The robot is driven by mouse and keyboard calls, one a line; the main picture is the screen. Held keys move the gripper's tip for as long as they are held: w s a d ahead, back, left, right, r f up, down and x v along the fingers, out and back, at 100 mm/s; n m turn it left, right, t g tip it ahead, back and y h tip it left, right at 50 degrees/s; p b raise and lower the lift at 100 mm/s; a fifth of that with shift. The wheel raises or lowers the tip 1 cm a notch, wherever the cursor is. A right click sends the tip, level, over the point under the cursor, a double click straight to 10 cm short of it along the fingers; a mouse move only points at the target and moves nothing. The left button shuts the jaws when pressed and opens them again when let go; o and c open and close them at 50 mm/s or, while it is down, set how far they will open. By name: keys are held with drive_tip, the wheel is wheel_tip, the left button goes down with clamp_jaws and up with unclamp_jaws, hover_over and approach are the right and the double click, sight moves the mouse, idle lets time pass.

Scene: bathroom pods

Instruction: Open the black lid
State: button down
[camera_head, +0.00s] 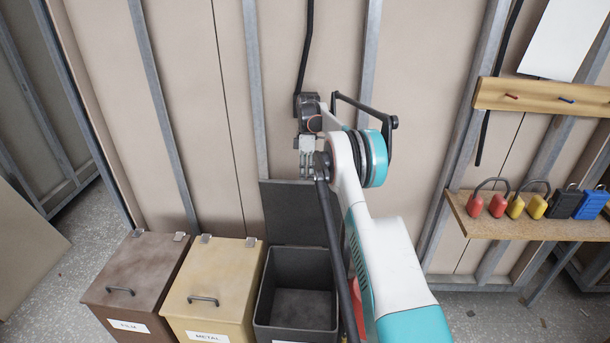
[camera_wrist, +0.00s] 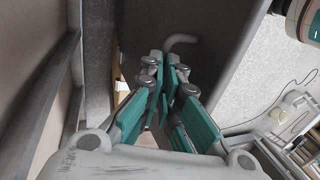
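The black lid (camera_head: 290,212) stands raised, nearly upright, at the back of the black bin (camera_head: 295,305), whose inside shows empty. In the wrist view, the lid's dark face (camera_wrist: 205,65) fills the space beyond my fingers. A grey curved handle (camera_wrist: 183,38) shows just past my fingertips. My gripper (camera_head: 307,165) is above the lid's upper edge near the wall. In the wrist view, my gripper's teal finger pads (camera_wrist: 168,78) come close together at the tips. I cannot tell whether they touch each other or the handle. My arm covers the lid's right side.
A brown bin (camera_head: 135,275) and a yellow bin (camera_head: 212,285), both with closed lids, stand left of the black bin. A wall (camera_head: 200,90) with metal studs is close behind. A shelf (camera_head: 540,228) with padlocks is at the right.

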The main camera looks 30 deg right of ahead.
drive_tip(key=shift+d+f, duration=0.2)
drive_tip(key=shift+f, duration=0.3)
drive_tip(key=shift+d+f, duration=0.15)
drive_tip(key=shift+f, duration=0.35)
drive_tip(key=c, duration=1.8)
unclamp_jaws()
drive_tip(key=shift+w, duration=0.1)
drive_tip(key=shift+o, duration=0.6)
drive_tip(key=shift+w+d+f, duration=0.25)
drive_tip(key=shift+w+f, duration=0.2)
drive_tip(key=shift+f, duration=0.05)
drive_tip(key=shift+s+a+r, duration=0.1)
drive_tip(key=shift+r, duration=0.2)
drive_tip(key=shift+r, duration=0.15)
drive_tip(key=v, duration=0.7)
drive_tip(key=shift+r, duration=0.2)
drive_tip(key=shift+a, duration=0.1)
